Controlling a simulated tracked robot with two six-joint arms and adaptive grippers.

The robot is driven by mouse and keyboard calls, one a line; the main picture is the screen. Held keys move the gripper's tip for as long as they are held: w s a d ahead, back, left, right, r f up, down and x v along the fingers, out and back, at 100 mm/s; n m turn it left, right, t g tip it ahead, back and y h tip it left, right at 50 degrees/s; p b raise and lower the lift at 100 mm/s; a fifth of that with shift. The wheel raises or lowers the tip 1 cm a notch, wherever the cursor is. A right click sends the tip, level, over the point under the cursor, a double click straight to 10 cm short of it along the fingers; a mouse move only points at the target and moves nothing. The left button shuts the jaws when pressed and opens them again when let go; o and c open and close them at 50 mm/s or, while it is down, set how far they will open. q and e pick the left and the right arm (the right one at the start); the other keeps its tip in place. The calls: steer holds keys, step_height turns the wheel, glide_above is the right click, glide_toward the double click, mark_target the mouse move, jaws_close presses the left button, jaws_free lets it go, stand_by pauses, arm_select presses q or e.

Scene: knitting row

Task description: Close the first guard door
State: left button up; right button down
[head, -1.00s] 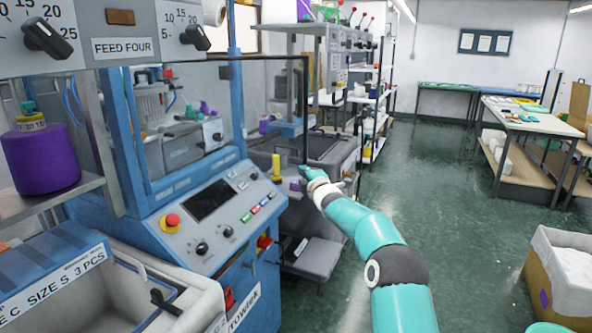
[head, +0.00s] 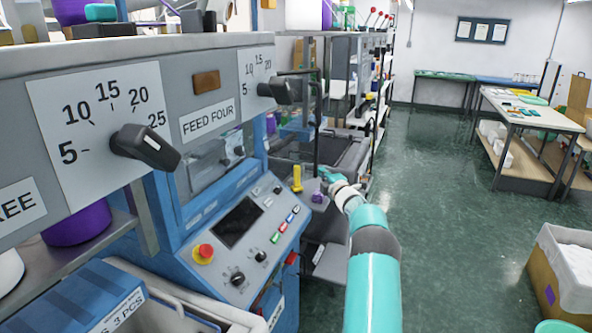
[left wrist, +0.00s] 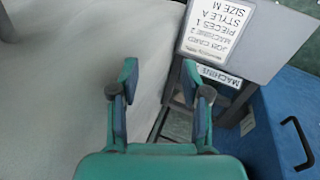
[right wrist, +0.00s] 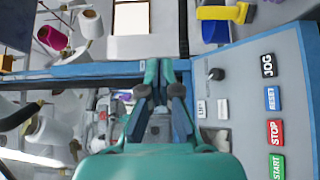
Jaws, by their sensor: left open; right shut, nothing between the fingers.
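A clear guard door with a thin dark frame (head: 317,125) stands swung out from the blue knitting machine (head: 170,215) in the head view. Its near part is hidden behind the FEED FOUR panel. My right gripper (head: 326,175) is beside the lower end of the door's free edge; I cannot tell if it touches. In the right wrist view the right gripper (right wrist: 164,66) is shut and empty, facing the machine with its START and STOP buttons. My left gripper (left wrist: 160,72) is open and empty in the left wrist view, and is out of the head view.
A control panel with a red stop button (head: 203,254) is on the machine front. A box of white pieces (head: 560,270) stands on the right. The green floor (head: 450,210) between is clear.

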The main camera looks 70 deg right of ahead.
steer(key=shift+w+a, duration=0.15)
steer(key=shift+w, duration=0.3)
steer(key=shift+a, duration=0.15)
